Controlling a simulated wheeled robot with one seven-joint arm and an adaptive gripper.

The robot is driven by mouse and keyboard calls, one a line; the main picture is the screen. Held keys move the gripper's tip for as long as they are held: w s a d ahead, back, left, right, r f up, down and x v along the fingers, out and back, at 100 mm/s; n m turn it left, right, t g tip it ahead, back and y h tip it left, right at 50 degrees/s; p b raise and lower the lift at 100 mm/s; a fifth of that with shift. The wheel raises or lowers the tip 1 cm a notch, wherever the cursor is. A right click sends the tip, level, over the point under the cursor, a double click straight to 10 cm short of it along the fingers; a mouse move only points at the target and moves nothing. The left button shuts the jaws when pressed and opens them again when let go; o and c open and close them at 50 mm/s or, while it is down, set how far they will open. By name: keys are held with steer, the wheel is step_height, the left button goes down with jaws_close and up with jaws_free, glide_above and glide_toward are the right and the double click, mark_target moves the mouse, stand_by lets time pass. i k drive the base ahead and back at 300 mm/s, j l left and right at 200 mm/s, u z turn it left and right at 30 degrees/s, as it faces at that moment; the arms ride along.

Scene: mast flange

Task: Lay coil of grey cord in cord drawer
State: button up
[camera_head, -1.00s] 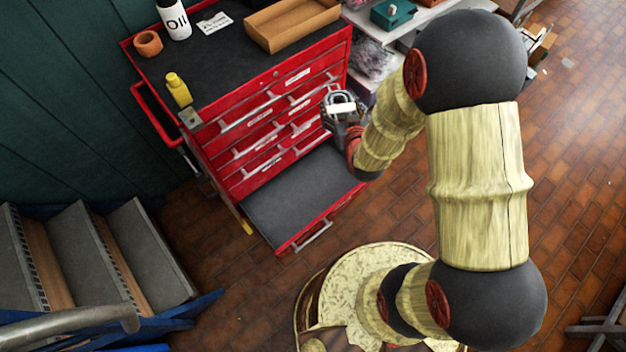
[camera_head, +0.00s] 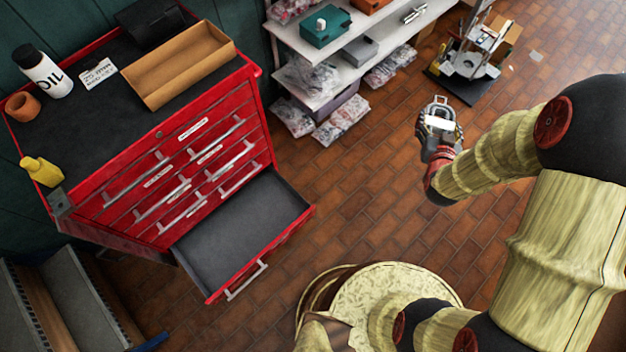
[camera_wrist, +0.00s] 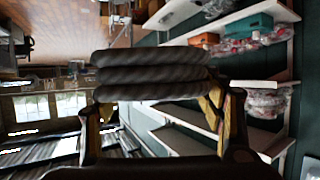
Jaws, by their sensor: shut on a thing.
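My gripper (camera_head: 437,130) is to the right of the red tool chest, above the brick floor. In the wrist view it is shut on the coil of grey cord (camera_wrist: 155,75), which shows as several thick dark twisted loops across the fingers. In the head view the coil (camera_head: 437,108) shows as a small grey loop at the gripper's end, with a white patch by it. The open cord drawer (camera_head: 243,233) is the lowest one of the tool chest (camera_head: 190,170). Its grey floor is bare. The gripper is well apart from the drawer.
A cardboard tray (camera_head: 180,65), an oil bottle (camera_head: 45,72), a clay pot (camera_head: 22,105) and a yellow bottle (camera_head: 42,171) stand on the chest top. White shelves (camera_head: 350,65) with bagged goods stand behind. Steps (camera_head: 70,300) are at lower left. Brick floor between chest and gripper is clear.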

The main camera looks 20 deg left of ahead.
mark_target(245, 240)
steer(key=i+l+z, duration=0.25)
steer(key=z, duration=0.15)
steer(key=i+z, duration=0.45)
steer(key=i+l+u, duration=0.1)
steer(key=i+u, duration=0.15)
steer(key=i, duration=0.15)
steer(key=i+l+u, duration=0.25)
steer(key=i+u, duration=0.2)
steer(key=u, duration=0.3)
steer(key=i+u, duration=0.25)
steer(key=u, duration=0.2)
steer(key=i+l+u, duration=0.1)
steer(key=u, duration=0.4)
steer(key=i+l+u, duration=0.25)
steer(key=u, duration=0.2)
steer(key=i+u, duration=0.15)
steer(key=u, duration=0.35)
steer(key=i+l+u, duration=0.15)
steer(key=u, duration=0.35)
steer(key=i+l+u, duration=0.15)
steer(key=u, duration=0.3)
steer(key=i+l+u, duration=0.1)
steer(key=u, duration=0.4)
steer(key=i+l+u, duration=0.25)
steer(key=u, duration=0.15)
steer(key=i+l+u, duration=0.2)
steer(key=l+u, duration=0.15)
